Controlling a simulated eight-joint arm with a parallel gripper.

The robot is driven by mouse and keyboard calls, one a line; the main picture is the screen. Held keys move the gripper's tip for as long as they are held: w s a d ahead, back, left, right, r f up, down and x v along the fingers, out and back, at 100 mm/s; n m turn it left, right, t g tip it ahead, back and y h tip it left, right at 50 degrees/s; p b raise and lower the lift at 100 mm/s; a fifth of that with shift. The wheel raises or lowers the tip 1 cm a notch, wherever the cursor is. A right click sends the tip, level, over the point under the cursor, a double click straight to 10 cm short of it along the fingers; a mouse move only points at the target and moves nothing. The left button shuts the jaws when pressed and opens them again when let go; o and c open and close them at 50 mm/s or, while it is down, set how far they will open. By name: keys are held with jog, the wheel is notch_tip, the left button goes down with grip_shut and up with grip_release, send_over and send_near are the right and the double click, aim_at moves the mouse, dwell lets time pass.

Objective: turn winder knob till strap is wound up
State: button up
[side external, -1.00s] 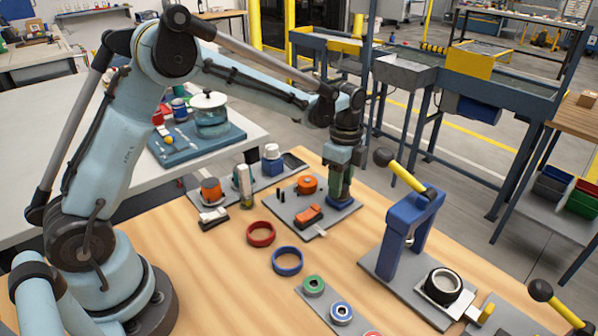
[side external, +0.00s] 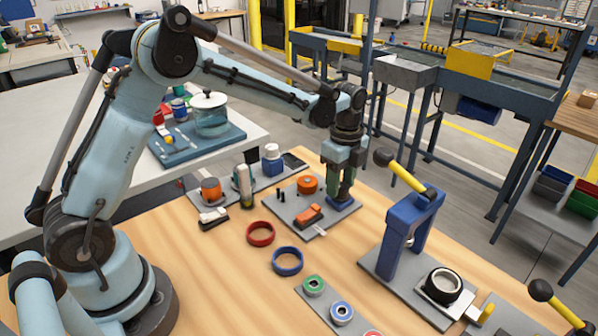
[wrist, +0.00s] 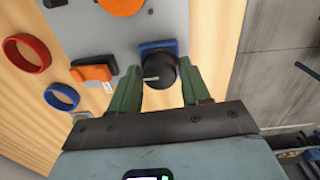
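The winder knob (wrist: 159,69) is black with a pale line on top. It sits on a blue base (wrist: 158,46) at the corner of a grey plate. An orange block (wrist: 92,72) with a pale tab, possibly the strap end (side external: 320,231), lies on the same plate. My gripper (wrist: 160,66) points down at the knob, with one green finger on each side of it; it also shows in the side view (side external: 341,198). Whether the fingers press on the knob or stand just clear of it I cannot tell. The strap itself is not clearly visible.
A red ring (side external: 260,233) and a blue ring (side external: 288,260) lie on the wooden table. A blue press frame (side external: 408,225) with a yellow lever stands close to my gripper's right. An orange disc (side external: 307,183) is on the plate. Bare wood lies front left.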

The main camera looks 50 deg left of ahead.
aim_at(341, 185)
jog(key=shift+o, duration=1.4)
jog(key=shift+r, duration=0.1)
notch_tip(341, 185, up, 12)
jog(key=shift+w, duration=0.15)
jog(key=s+a+f+n+t, duration=0.1)
jog(key=s+n+t, duration=0.2)
jog(key=s+n, duration=0.5)
jog(key=s+f+n+t, duration=0.1)
jog(key=s+n+t, duration=0.3)
jog(key=s+n, duration=0.5)
jog(key=shift+s+a+f, duration=0.25)
jog(key=shift+s+a, duration=0.15)
jog(key=shift+s, duration=0.35)
